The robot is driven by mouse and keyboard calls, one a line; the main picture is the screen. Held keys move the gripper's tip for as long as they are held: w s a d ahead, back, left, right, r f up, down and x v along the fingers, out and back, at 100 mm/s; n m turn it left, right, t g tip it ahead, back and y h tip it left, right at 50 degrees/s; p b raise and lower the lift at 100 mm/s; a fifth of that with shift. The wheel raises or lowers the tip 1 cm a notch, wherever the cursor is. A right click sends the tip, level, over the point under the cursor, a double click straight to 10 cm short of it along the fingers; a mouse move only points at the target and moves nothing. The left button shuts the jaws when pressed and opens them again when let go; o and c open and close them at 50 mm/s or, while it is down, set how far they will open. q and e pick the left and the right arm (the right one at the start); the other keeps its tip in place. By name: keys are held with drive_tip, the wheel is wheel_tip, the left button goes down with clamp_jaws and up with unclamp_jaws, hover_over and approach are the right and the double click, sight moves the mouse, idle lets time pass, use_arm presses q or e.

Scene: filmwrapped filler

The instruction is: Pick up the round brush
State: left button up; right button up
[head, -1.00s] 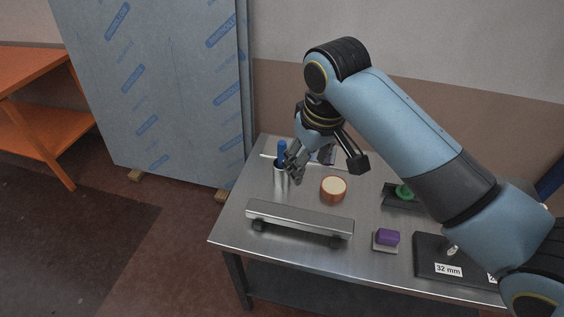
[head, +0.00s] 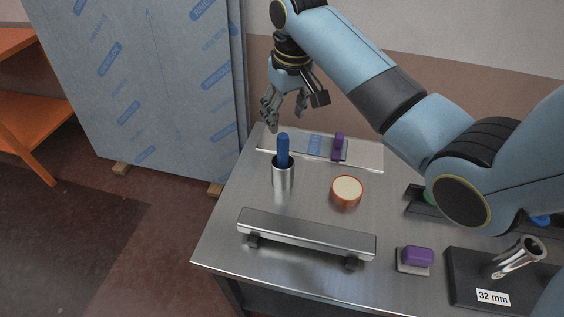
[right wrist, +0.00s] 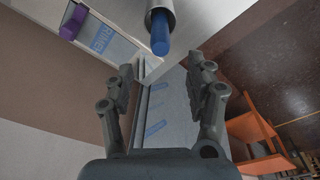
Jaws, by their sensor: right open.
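A blue handle (head: 283,150) stands upright in a metal cup (head: 283,176) near the table's left side. It appears to be the round brush; its lower end is hidden inside the cup. My right gripper (head: 286,115) is open and empty, above and behind the handle in the head view. In the right wrist view the handle (right wrist: 160,36) and cup (right wrist: 161,8) show at the top, beyond and between the open fingertips (right wrist: 160,70), with nothing between the fingers. My left gripper is not in view.
An orange round piece with a cream top (head: 347,190) is right of the cup. A metal bar on feet (head: 305,235) lies in front. A plate with a purple handle (head: 338,146) lies behind. A purple block (head: 417,257) and black holder (head: 470,275) are at right.

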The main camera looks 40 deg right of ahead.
sight(283, 148)
drive_tip(key=f, duration=0.5)
drive_tip(key=shift+w+f, duration=0.35)
drive_tip(key=shift+w, duration=0.05)
wheel_tip(283, 148, down, 6)
drive_tip(key=shift+r, duration=0.25)
clamp_jaws()
